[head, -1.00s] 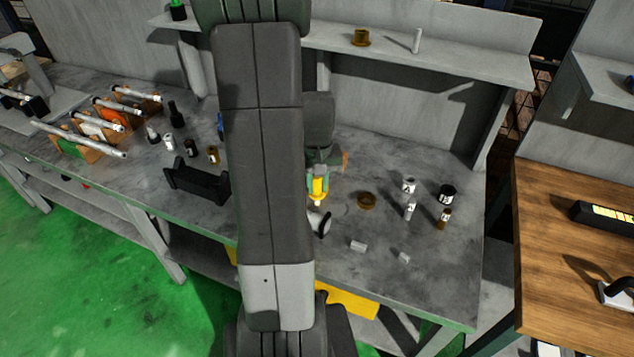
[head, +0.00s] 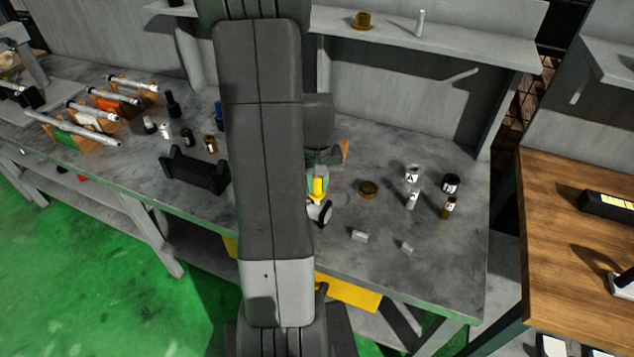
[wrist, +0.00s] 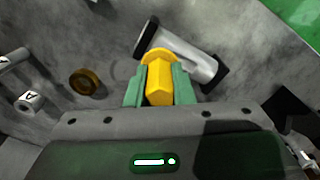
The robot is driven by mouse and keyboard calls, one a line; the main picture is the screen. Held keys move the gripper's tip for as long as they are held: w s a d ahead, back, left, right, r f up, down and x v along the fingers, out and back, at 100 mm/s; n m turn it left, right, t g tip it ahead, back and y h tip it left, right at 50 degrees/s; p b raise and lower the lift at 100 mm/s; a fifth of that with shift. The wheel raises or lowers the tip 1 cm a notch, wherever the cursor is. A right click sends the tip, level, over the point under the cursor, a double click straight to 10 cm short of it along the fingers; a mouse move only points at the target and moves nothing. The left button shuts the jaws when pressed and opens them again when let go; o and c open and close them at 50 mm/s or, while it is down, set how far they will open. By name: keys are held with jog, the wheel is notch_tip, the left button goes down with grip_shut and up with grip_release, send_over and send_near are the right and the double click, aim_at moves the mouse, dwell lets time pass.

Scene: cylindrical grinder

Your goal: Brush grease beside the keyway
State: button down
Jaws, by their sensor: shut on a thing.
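My gripper (wrist: 158,88) has green fingers shut on a yellow handle (wrist: 160,80), probably the grease brush. The handle also shows in the head view (head: 318,187). A silver cylindrical shaft with black ends (wrist: 188,55) lies on the bench just beyond the handle in the wrist view. Its black right end shows in the head view (head: 326,213). The handle's far end overlaps the shaft in the picture; I cannot tell whether they touch. The brush tip, any grease and the keyway are hidden or too small to see.
A brass ring (head: 368,189) lies right of my gripper, with several small labelled containers beyond it, one of them black-topped (head: 450,183). Two small grey blocks (head: 360,236) lie near the front. A black cradle (head: 195,171) stands to the left.

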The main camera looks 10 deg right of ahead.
jog(key=shift+f+b, duration=0.35)
jog(key=shift+f, duration=0.05)
dwell(0.5)
jog(key=shift+w+d, duration=0.15)
jog(key=shift+w, duration=0.1)
jog(key=shift+s, duration=0.15)
jog(key=shift+s+a, duration=0.35)
jog(key=shift+w+d, duration=0.1)
jog(key=shift+w, duration=0.05)
jog(key=shift+w+d, duration=0.25)
jog(key=shift+w, duration=0.05)
dwell(0.3)
jog(key=shift+s, duration=0.1)
jog(key=shift+s+a, duration=0.35)
